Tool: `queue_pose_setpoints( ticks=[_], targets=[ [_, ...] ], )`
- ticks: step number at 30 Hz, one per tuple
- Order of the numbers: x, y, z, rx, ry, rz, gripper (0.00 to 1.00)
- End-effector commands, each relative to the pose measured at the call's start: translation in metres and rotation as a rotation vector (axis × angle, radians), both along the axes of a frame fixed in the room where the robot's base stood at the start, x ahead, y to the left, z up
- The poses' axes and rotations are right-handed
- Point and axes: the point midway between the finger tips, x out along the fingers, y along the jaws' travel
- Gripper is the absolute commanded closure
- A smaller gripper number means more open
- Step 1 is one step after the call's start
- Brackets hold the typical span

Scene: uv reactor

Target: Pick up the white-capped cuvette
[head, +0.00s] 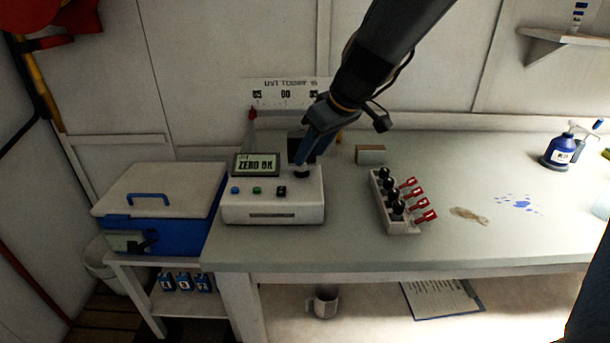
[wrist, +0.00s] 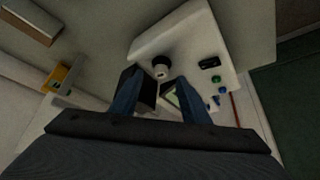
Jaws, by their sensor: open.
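In the wrist view, a small round pale top with a dark ring, which looks like the white-capped cuvette (wrist: 160,65), sits upright in the top of the white instrument (wrist: 185,35). It lies just beyond the tips of my gripper (wrist: 158,80), between the lines of the two fingers. The fingers are apart with nothing between them. In the head view, my gripper (head: 307,160) points down over the right side of the instrument (head: 272,208), close above its dark round socket. The fingers mostly hide the cuvette there.
The instrument's display (head: 257,164) reads "ZERO OK". A white rack (head: 403,228) with several black-topped items and red tags stands to the right. A small box (head: 370,155) sits behind. A blue cooler (head: 160,205) stands left. The bench's right part has stains and a blue bottle (head: 560,152).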

Motion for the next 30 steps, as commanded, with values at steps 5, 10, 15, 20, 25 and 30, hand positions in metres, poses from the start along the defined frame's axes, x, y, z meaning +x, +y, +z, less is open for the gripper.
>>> queue_pose_setpoints(
  ticks=[5,10,15,20,25,30],
  targets=[
    [0.006,0.010,-0.019,0.000,0.005,0.002,0.58],
    [0.013,0.017,-0.036,0.000,0.003,0.002,0.58],
    [0.015,0.019,-0.041,0.000,0.001,0.003,0.58],
    [0.015,0.019,-0.041,0.000,0.001,0.003,0.58],
    [0.015,0.019,-0.041,0.000,0.001,0.003,0.85],
    [0.015,0.019,-0.041,0.000,0.001,0.003,1.00]
  ],
)
